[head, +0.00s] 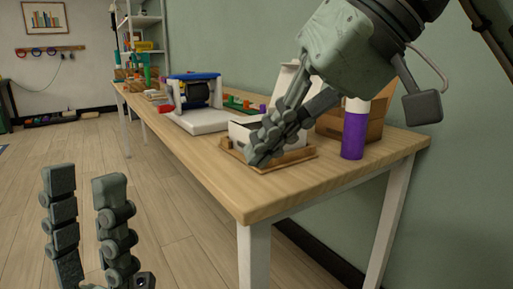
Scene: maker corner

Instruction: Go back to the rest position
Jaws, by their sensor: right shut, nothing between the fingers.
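My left gripper (84,184) shows at the bottom left, with its two fingers pointing up and spread apart. It is empty, over the floor and clear of the table. My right gripper (260,155) reaches down from the top right. Its fingers are shut with nothing between them, in front of a white open box (240,132) on a wooden tray (292,158). The fingers hide part of the box and tray; I cannot tell whether they touch them.
The wooden table (215,172) runs along the green wall. A purple and white bottle (354,135) stands right of my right gripper, before a brown box (375,122). A blue-framed machine (193,92) stands further back.

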